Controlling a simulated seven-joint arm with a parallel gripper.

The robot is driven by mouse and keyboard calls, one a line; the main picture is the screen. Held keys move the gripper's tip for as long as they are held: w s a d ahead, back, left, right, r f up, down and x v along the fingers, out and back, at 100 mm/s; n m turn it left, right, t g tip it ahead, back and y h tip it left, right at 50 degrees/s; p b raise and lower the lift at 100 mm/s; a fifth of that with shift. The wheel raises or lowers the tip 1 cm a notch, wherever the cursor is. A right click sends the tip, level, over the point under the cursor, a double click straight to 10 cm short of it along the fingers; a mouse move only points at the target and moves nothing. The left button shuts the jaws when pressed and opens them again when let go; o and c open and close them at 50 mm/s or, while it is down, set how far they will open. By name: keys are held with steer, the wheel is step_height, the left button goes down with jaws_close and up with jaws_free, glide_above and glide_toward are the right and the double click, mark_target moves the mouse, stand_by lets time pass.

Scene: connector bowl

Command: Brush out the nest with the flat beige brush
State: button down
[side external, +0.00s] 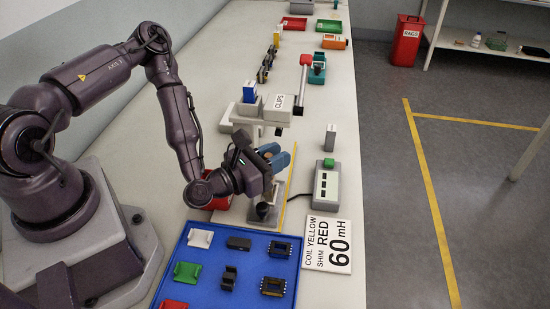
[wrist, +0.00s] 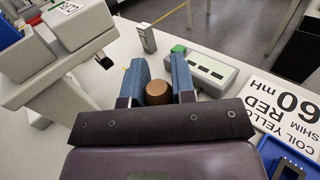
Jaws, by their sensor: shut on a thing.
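My gripper (wrist: 158,78) has two blue fingers shut on a brown, round-ended piece (wrist: 157,94) that looks like a wooden handle. Whether this is the flat beige brush I cannot tell; no bristles show.
A blue tray (side external: 205,284) with coloured parts lies in front. A grey box with a green button (side external: 326,187) and a label card (side external: 328,243) stand to the right. Coloured bins line the far bench.

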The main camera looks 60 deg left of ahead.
steer(key=shift+d, duration=0.15)
steer(key=shift+s+d, duration=0.45)
steer(key=shift+s, duration=0.1)
steer(key=shift+w+a, duration=0.6)
step_height(320, 180, up, 9)
stand_by(0.9)
steer(key=shift+f, duration=0.1)
step_height(320, 180, down, 8)
steer(key=s+d, duration=0.1)
steer(key=shift+r, duration=0.25)
stand_by(0.7)
